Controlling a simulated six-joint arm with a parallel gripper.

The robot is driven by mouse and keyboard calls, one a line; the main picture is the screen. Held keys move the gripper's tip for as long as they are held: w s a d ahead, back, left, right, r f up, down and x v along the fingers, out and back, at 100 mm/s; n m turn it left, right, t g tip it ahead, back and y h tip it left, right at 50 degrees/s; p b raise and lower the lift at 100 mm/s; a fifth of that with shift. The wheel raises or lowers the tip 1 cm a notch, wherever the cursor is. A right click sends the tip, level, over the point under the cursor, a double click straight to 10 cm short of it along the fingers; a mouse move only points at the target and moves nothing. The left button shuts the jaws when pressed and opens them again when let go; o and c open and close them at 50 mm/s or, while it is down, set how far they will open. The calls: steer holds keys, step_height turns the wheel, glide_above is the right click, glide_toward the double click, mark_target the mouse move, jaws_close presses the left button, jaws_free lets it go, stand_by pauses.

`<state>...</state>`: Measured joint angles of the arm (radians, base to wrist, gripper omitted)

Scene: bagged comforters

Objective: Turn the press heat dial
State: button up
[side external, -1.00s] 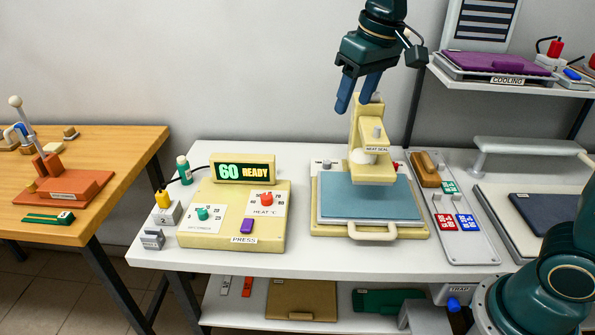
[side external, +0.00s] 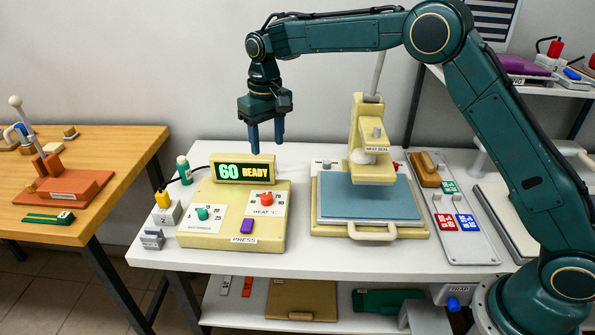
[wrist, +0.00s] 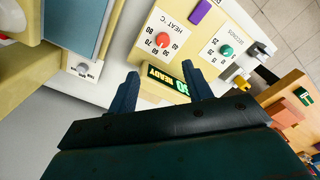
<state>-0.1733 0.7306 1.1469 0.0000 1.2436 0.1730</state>
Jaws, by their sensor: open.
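The press heat dial is a red knob (side external: 267,199) on a white scale plate marked HEAT °C, at the right of the cream control box (side external: 192,232) labelled PRESS. It also shows in the wrist view (wrist: 162,40), with numbers around it. My gripper (side external: 267,150) points down, open and empty, above the display (side external: 243,171) that reads 60 READY. It is higher than the red knob and apart from it. In the wrist view, my two blue fingers (wrist: 160,85) straddle the display's image, with the red knob beyond them.
A green knob (side external: 202,213) and a purple button (side external: 247,226) share the box. The heat-seal press (side external: 371,180) stands close on the right. A yellow-topped switch (side external: 164,205) and a green bottle (side external: 184,170) stand at the left.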

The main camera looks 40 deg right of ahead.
mark_target(266, 196)
steer(key=shift+w+a+f, duration=0.15)
steer(key=shift+w+f, duration=0.15)
steer(key=shift+f, duration=0.2)
steer(key=shift+w+a+f, duration=0.15)
steer(key=shift+w+f, duration=0.1)
steer(key=shift+f, duration=0.25)
steer(key=shift+f, duration=0.1)
steer(key=shift+f, duration=6.8)
steer(key=c, duration=1)
